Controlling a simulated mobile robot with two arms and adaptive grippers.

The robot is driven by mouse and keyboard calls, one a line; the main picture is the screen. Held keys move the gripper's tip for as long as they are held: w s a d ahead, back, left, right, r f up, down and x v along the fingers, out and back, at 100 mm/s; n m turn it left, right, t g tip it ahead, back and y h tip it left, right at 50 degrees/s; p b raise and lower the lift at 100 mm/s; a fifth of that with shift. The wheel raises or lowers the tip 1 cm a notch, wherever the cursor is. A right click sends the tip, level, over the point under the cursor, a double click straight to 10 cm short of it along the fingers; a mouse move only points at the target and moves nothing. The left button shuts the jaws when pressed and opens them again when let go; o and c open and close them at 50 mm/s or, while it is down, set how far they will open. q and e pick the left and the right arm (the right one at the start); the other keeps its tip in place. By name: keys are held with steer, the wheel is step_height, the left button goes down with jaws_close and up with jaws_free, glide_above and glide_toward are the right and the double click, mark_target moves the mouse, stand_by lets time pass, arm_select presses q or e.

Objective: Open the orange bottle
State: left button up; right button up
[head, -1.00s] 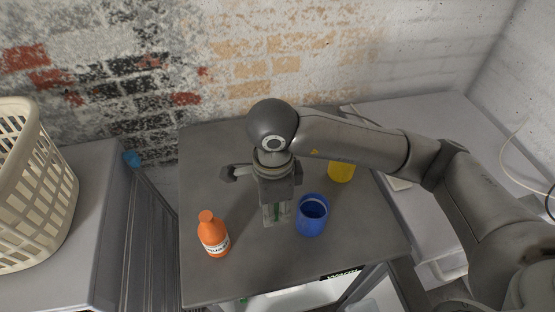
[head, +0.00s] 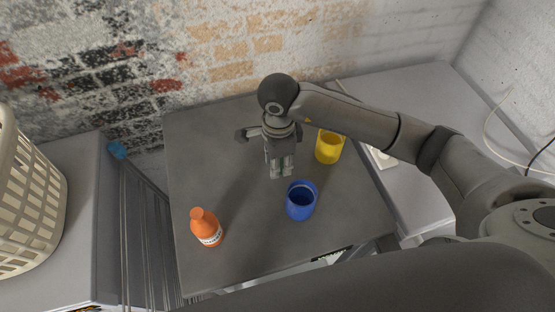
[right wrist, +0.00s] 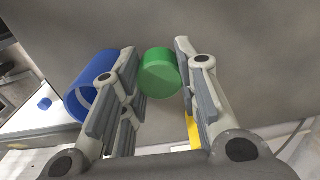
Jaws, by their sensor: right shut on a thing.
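The orange bottle (head: 207,229) stands on the grey table at the front left in the head view. It has a pale label with dark lettering and a narrower orange top. My right gripper (head: 282,172) is behind the blue cup in that view, well apart from the bottle. It is shut on a small green cylinder (right wrist: 160,74), which sits between the fingers in the right wrist view. A little green also shows between the fingers in the head view. The bottle is not in the right wrist view. My left gripper is not in view.
A blue cup (head: 301,201) and a yellow cup (head: 329,147) stand on the table (head: 250,255), close to my right gripper. A cream basket (head: 30,200) is on the left counter. The table around the bottle is clear. A brick wall is behind.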

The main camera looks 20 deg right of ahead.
steer(key=w+f, duration=0.2)
steer(key=f, duration=0.1)
steer(key=w+d+f+p, duration=0.1)
steer(key=shift+w+f, duration=0.3)
steer(key=shift+f, duration=0.1)
step_height(320, 180, down, 3)
steer(key=shift+p, duration=0.4)
steer(key=shift+f, duration=0.1)
steer(key=shift+f, duration=0.15)
steer(key=o, duration=1.1)
